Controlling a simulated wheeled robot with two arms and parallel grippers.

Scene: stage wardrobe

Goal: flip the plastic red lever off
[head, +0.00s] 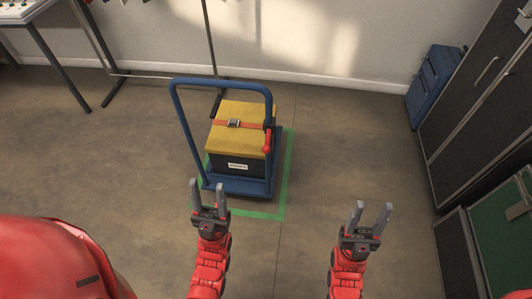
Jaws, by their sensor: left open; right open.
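The red lever (267,142) is on the right upright of a blue trolley's handle frame. It hangs down beside the yellow-lidded box. My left gripper (208,195) is open and empty, below and to the left of the lever in the picture, in front of the trolley's near left corner. My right gripper (371,215) is open and empty, to the right of the trolley over bare floor. Neither gripper touches the lever. The lever's fixing at the handle is too small to make out clearly.
The blue trolley (221,83) carries a black box with a yellow lid (238,112) and an orange strap. Green tape (286,170) marks the floor around it. Dark cases (470,110) stand at the right, a blue case (433,82) behind. A table (30,12) is at the upper left.

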